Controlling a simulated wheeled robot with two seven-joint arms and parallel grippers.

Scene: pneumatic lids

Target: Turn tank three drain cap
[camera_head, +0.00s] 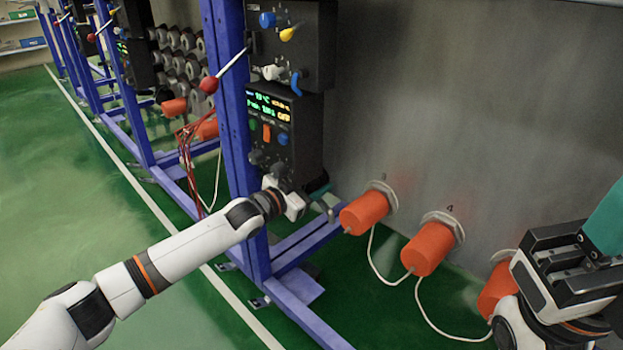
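Orange drain caps stick out of the grey tank wall, each on a pale round flange with a white cord. The cap at the left (364,213) sits below a small mark that I cannot read clearly. The middle cap (427,248) is below a "4". A third cap (496,290) is partly hidden by my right arm. My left gripper (324,209) is just left of the left cap, by the blue frame; its fingers are small and partly hidden. My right gripper (566,266) is at the lower right, in front of the third cap; its finger gap is unclear.
A blue frame (237,130) with a dark control box (281,135) stands behind my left gripper. A red-knobbed lever (209,84) sticks out from it. Similar frames recede at the left. Green floor (90,180) is open at the left.

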